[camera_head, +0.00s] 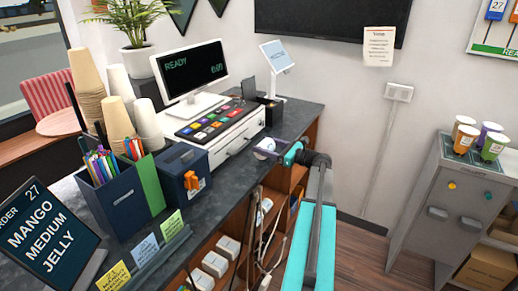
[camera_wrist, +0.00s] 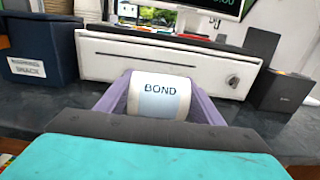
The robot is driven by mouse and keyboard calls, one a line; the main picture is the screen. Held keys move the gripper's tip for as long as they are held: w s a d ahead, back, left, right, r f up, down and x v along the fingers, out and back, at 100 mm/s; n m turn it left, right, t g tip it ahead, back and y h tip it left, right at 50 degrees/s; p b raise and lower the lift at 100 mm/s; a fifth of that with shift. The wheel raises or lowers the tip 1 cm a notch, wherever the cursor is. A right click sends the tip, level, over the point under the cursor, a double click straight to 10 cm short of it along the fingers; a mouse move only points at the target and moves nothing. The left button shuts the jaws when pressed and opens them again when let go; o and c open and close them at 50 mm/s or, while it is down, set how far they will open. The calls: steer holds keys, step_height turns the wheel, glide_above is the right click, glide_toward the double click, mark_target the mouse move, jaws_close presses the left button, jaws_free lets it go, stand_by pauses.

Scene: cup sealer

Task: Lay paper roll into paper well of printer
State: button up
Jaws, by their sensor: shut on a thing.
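A white paper roll with a pale blue band marked "BOND" (camera_wrist: 158,97) sits between the purple fingers of my gripper (camera_wrist: 156,100). In the head view the roll (camera_head: 265,147) shows at the counter's front edge, in front of the cash drawer, with my gripper (camera_head: 272,151) shut around it. A small dark box, which looks like the printer (camera_head: 271,109), stands at the right end of the drawer. In the wrist view this dark box (camera_wrist: 285,92) is to the right of the roll and apart from it, with a raised dark panel behind. The inside of its well is hidden.
A white cash drawer (camera_wrist: 150,59) with a keypad and screen (camera_head: 192,71) stands behind the roll. A navy box (camera_head: 183,172) and a navy pen holder (camera_head: 125,197) stand to the left. A card stand (camera_head: 277,55) is behind the dark box. The counter's right end (camera_head: 300,112) is clear.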

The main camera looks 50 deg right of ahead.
steer(key=shift+w+f, duration=0.1)
steer(key=shift+w, duration=0.9)
steer(key=shift+w+p, duration=0.3)
steer(key=shift+w+d+f+p, duration=0.1)
steer(key=shift+w+f+p, duration=0.3)
steer(key=shift+f+p, duration=0.3)
steer(key=shift+f, duration=1.1)
steer(key=shift+f, duration=0.1)
steer(key=o, duration=1.1)
